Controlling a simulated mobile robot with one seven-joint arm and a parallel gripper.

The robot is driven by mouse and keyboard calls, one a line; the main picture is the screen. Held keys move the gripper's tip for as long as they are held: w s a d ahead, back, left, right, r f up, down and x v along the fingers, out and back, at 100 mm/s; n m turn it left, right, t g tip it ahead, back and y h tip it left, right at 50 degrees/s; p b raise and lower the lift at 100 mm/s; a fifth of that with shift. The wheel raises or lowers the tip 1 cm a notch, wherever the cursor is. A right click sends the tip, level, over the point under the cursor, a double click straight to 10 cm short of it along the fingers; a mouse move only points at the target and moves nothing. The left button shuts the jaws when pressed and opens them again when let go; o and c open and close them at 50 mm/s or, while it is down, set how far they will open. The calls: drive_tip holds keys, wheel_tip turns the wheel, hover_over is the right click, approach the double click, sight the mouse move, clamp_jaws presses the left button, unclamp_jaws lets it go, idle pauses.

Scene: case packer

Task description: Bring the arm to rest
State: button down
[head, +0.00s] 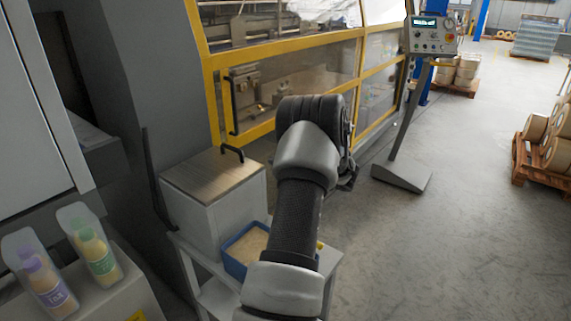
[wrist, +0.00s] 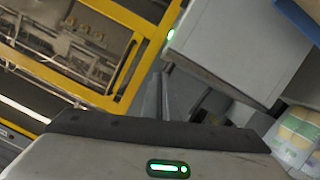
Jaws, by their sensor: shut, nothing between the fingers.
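My arm reaches forward from the bottom middle of the head view, raised in front of the machine. My gripper (head: 349,178) is partly hidden behind the wrist; a dark piece of it shows at the right of the wrist. In the wrist view the gripper's body spans the bottom, with narrow fingers (wrist: 163,95) together above it. The gripper is shut and empty, apart from any object. The wrist view is tilted.
A white box with a metal lid (head: 212,172) and a blue tray (head: 232,266) stand below and left of my arm. The yellow-framed machine (head: 213,85) is ahead. A control panel post (head: 402,125) stands right. Two bottle packs (head: 38,272) sit lower left.

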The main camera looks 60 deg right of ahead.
drive_tip(key=v, duration=0.4)
drive_tip(key=shift+r, duration=0.15)
